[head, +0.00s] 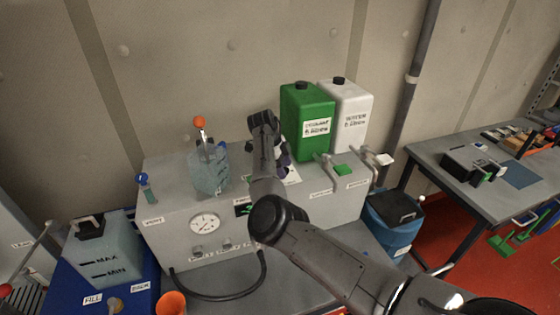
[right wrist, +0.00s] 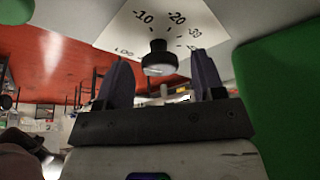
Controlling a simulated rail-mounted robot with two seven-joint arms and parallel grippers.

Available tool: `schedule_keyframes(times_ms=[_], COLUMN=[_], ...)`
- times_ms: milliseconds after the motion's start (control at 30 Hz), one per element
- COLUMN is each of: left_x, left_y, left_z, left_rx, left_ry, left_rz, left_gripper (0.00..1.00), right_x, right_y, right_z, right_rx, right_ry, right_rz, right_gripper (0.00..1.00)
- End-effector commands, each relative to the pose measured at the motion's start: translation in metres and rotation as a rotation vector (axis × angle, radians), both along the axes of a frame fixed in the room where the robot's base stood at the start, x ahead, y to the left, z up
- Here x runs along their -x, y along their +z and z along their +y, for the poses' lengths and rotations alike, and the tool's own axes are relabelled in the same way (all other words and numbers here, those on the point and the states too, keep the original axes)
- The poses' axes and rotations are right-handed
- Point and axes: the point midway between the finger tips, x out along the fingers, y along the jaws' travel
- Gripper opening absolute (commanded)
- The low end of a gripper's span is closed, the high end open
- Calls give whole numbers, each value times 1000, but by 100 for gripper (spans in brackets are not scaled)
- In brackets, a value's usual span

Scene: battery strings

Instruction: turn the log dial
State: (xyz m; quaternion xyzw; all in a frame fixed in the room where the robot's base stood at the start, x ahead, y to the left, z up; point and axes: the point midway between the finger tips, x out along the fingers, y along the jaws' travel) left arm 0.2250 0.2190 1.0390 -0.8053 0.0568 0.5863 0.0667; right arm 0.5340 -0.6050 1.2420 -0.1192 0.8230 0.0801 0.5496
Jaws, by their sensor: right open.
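The log dial is a black knob (right wrist: 157,58) on a white plate (right wrist: 190,22) marked LOG, -10 and -20, with more numbers to the right. In the head view the plate (head: 293,176) shows partly on top of the grey bench, and my arm hides the knob. My right gripper (head: 284,158) is over the plate with its fingers apart. In the right wrist view the knob appears between the two dark fingertips (right wrist: 161,62), with gaps on both sides. I cannot tell whether the tips reach down around it. My left gripper is not in view.
A green canister (head: 307,125) and a white canister (head: 344,115) stand close behind the gripper. A clear vessel (head: 209,172) with an orange knob stands left. A gauge (head: 205,223) is on the bench front. Small levers (head: 325,172) stand to the right.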

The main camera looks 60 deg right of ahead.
Motion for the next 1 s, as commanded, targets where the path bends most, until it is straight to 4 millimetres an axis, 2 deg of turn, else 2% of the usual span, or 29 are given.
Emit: schedule_keyframes(times_ms=[167, 367, 633, 1000], left_x=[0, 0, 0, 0], left_y=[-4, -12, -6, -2], left_z=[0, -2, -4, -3], left_rx=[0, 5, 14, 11], left_ry=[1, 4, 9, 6], left_rz=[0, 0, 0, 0], left_gripper=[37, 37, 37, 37], right_x=[-7, -21, -40, -49], right_y=[16, 54, 105, 125], right_z=[1, 6, 12, 14], right_rx=[2, 2, -2, 0], right_ry=[0, 1, 2, 0], right_rz=[-4, -4, -3, -1], right_gripper=[62, 62, 62, 62])
